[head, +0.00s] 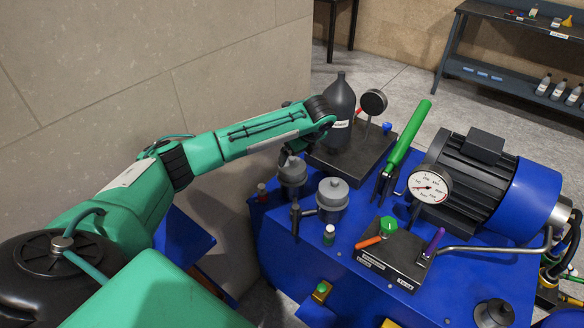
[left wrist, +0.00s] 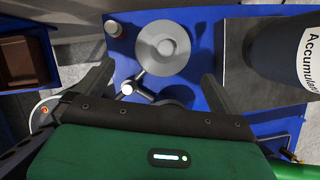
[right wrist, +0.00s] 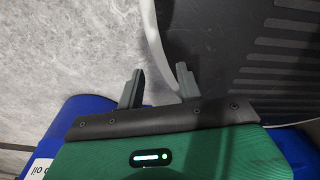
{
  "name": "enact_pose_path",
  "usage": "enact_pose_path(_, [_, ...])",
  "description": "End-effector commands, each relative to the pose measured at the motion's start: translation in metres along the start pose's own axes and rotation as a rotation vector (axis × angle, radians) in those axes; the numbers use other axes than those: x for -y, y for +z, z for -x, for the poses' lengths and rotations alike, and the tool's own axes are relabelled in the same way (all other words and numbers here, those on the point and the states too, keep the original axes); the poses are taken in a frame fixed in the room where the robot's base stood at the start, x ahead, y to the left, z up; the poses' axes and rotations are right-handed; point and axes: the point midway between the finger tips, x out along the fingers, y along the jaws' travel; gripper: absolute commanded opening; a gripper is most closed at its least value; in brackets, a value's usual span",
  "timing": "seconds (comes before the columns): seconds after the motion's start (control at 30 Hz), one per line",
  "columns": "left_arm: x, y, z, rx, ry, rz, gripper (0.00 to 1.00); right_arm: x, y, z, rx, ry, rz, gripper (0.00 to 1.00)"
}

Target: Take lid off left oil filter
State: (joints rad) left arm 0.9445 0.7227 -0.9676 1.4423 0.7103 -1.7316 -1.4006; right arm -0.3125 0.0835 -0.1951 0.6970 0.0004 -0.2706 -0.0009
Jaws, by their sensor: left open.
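Two grey oil filters with round stepped lids stand side by side on the blue press. The left oil filter (head: 292,178) has its lid on; from above in the left wrist view its lid (left wrist: 162,47) is a pale grey disc with a raised knob. The right filter (head: 332,195) is beside it, dark and partly hidden in the left wrist view. My left gripper (left wrist: 157,76) is open and empty, its fingers spread wide, with the left lid showing beyond the fingertips. My right gripper (right wrist: 160,85) has its fingers apart with nothing between, away from the filters.
A dark accumulator bottle (head: 340,108) stands close behind the filters. A small valve (left wrist: 127,88) sits between them. A green lever (head: 408,135), a gauge (head: 430,187) and a motor (head: 465,185) are to the right. A stone wall (head: 150,60) is at the left.

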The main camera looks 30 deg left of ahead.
Motion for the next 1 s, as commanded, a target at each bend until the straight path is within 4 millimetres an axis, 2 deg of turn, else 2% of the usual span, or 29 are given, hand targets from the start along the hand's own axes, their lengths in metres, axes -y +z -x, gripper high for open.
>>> enact_pose_path(0.1, [-0.001, 0.0, -0.024, 0.0, 0.002, 0.001, 1.0, 0.001, 0.001, 0.002, 0.001, -0.001, 0.0, 0.36])
enact_pose_path(0.2, [0.0, 0.0, -0.038, 0.0, 0.001, 0.0, 1.0, 0.001, 0.002, 0.002, 0.002, -0.001, 0.0, 0.36])
enact_pose_path(0.47, [0.001, -0.001, -0.057, 0.0, 0.002, 0.0, 1.0, 0.001, 0.005, 0.004, 0.003, -0.001, 0.001, 0.36])
enact_pose_path(0.7, [0.004, -0.001, -0.091, 0.0, 0.001, 0.0, 1.0, 0.001, 0.013, 0.008, 0.007, -0.002, 0.0, 0.36])
enact_pose_path(0.83, [0.004, -0.001, -0.1, 0.001, 0.0, 0.0, 1.0, 0.002, 0.018, 0.007, 0.016, -0.003, 0.001, 0.36])
enact_pose_path(1.0, [0.004, -0.001, -0.101, 0.001, -0.001, 0.0, 1.0, 0.003, 0.02, 0.007, 0.018, -0.004, 0.002, 0.36])
